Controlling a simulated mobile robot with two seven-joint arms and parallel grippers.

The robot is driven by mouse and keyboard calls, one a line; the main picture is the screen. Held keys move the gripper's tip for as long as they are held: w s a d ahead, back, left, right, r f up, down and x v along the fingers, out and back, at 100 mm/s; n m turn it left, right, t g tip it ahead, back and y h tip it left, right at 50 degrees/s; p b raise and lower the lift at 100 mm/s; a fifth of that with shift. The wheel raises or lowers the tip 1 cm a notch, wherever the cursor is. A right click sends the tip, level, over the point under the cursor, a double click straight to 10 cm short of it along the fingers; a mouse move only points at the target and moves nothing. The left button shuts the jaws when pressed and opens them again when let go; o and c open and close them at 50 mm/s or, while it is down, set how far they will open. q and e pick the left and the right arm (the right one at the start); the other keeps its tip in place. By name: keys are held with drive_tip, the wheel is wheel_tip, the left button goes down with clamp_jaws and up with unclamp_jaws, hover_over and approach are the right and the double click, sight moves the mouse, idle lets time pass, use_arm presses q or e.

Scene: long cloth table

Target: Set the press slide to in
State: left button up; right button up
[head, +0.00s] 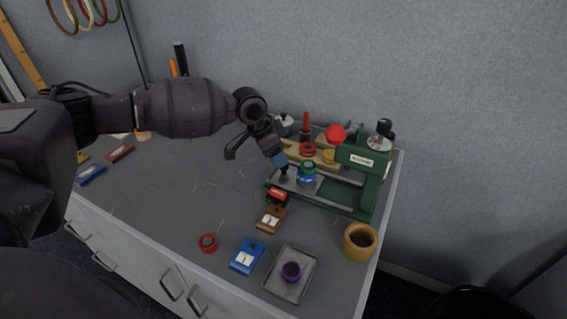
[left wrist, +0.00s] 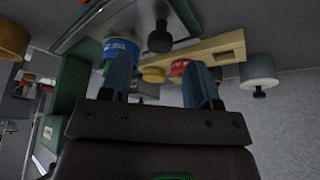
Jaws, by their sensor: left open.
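The green press (head: 372,178) stands at the table's right end, with a red ball (head: 336,134) on its lever. Its metal slide plate (head: 296,183) sticks out to the left of the press frame. A blue and green round piece (head: 307,174) sits on the plate, and a black knob (head: 284,171) stands at its left end. My left gripper (head: 280,160) is just above the knob, fingers pointing down. In the left wrist view my gripper's blue fingers (left wrist: 160,80) are apart and empty. The knob (left wrist: 160,38) shows just beyond the fingertips; contact cannot be told. My right gripper is not seen.
A wooden rack (head: 322,156) with red and yellow rings is behind the slide. A red-topped stamp (head: 277,196), a brown block (head: 271,218), a blue block (head: 247,256), a grey tray (head: 305,262) and a wooden cup (head: 360,241) stand in front. The table's middle is clear.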

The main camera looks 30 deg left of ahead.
use_arm(q)
drive_tip(key=shift+b+x, duration=0.35)
drive_tip(key=shift+x, duration=1.8)
clamp_jaws()
